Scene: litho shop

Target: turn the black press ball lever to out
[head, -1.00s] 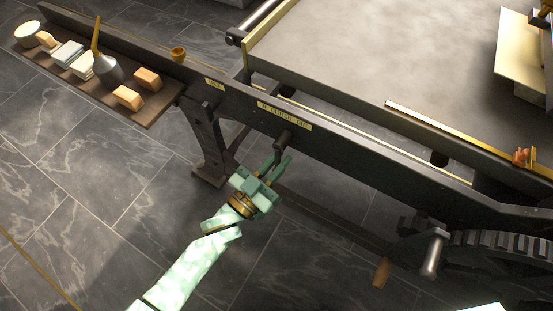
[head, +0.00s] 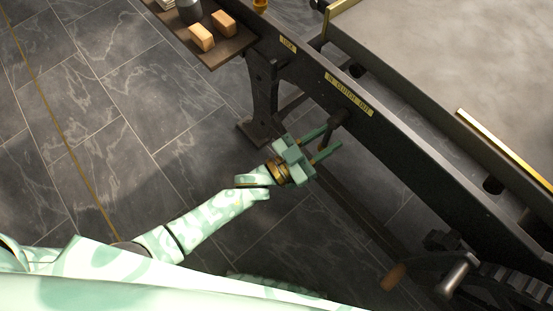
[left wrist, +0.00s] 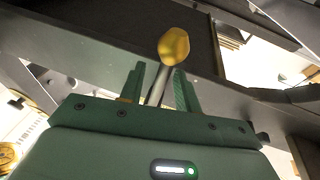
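The ball lever (head: 337,119) sticks out from the side rail of the black press, just below a brass plate (head: 348,94) that reads "IN CLUTCH OUT". In the head view its end looks dark. In the left wrist view its ball (left wrist: 174,46) is golden on a grey metal shaft. My left gripper (head: 332,138) is open at the lever, with green fingers. Contact cannot be told. My right gripper is out of view.
The press bed (head: 430,60) lies at the upper right. A wooden-handled crank (head: 395,277) and a gear (head: 515,283) are at the lower right. A side shelf (head: 235,47) with blocks is at the upper left. Open tiled floor (head: 110,110) lies left.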

